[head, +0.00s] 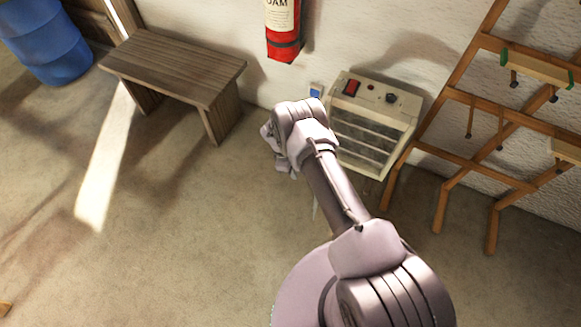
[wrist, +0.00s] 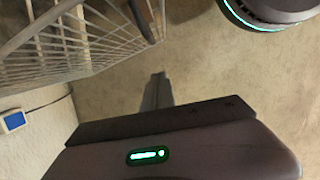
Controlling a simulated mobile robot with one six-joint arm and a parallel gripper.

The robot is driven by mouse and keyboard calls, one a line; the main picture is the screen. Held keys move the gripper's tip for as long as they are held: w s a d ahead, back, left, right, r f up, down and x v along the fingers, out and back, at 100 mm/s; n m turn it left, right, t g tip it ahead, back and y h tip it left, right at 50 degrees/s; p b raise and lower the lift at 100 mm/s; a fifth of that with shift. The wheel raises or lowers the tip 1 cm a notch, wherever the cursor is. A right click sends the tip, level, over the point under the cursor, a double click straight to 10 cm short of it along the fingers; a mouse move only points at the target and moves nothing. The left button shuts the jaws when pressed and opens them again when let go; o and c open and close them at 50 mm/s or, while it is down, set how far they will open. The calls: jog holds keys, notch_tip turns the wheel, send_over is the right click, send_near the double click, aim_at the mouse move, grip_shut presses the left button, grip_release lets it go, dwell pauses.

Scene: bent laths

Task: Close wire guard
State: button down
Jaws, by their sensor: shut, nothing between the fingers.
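The cream heater box (head: 378,110) stands on the floor against the wall, with a red switch and a dark knob on top. Its front shows pale horizontal bars; I cannot tell there which belong to the guard. In the wrist view the wire guard (wrist: 62,45), a grey mesh of thin bars in a frame, fills the upper left. How far it stands open is unclear. My gripper (wrist: 157,90) is shut and empty, pointing over bare floor to the right of the guard, apart from it in the picture. In the head view my wrist hides the fingertips and the heater's left edge.
A blue wall socket (wrist: 14,121) with a dark cable is left of the gripper. A wooden bench (head: 175,75) stands left of the heater, a red extinguisher (head: 284,30) hangs above, and a wooden rack (head: 465,150) leans at right. The front floor is clear.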

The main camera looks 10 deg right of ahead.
jog(key=shift+s+d+r, duration=0.1)
jog(key=shift+s+d, duration=0.2)
jog(key=shift+d, duration=0.3)
jog(key=shift+s+d+f, duration=0.1)
jog(key=shift+s+d, duration=0.2)
jog(key=shift+d, duration=0.3)
jog(key=shift+s+d+r, duration=0.1)
jog(key=shift+s+d, duration=0.2)
jog(key=shift+d, duration=0.3)
